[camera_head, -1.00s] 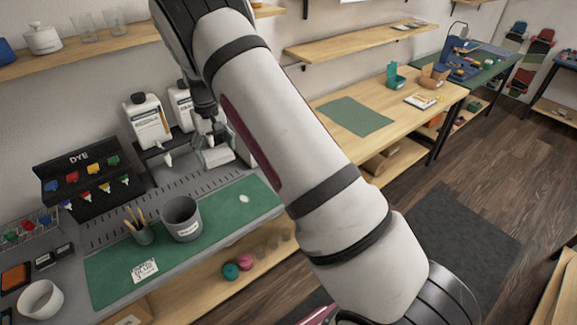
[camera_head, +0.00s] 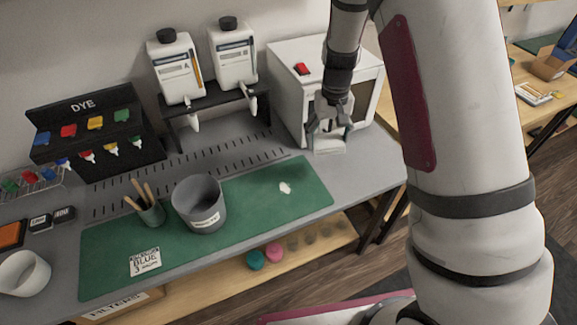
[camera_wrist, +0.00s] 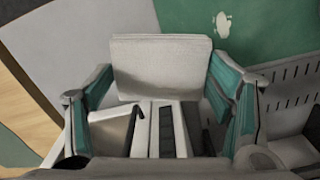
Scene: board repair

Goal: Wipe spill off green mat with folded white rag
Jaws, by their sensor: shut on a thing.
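The folded white rag (camera_head: 329,146) is under my gripper (camera_head: 328,130), at the right end of the grey bench in front of the white box. In the wrist view the rag (camera_wrist: 160,62) lies between my two fingers, and my gripper is shut on it. I cannot tell whether the rag touches the bench. The green mat (camera_head: 255,205) lies to the left of my gripper. A small white spill (camera_head: 285,187) is on the mat's right part. The spill also shows at the top of the wrist view (camera_wrist: 223,24), apart from the rag.
A grey bucket (camera_head: 200,205), a cup of sticks (camera_head: 151,214) and a label card (camera_head: 145,261) stand or lie on the mat. Two white bottles (camera_head: 178,68) are on a black stand behind. The white box (camera_head: 298,92) is close behind my gripper. The mat around the spill is clear.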

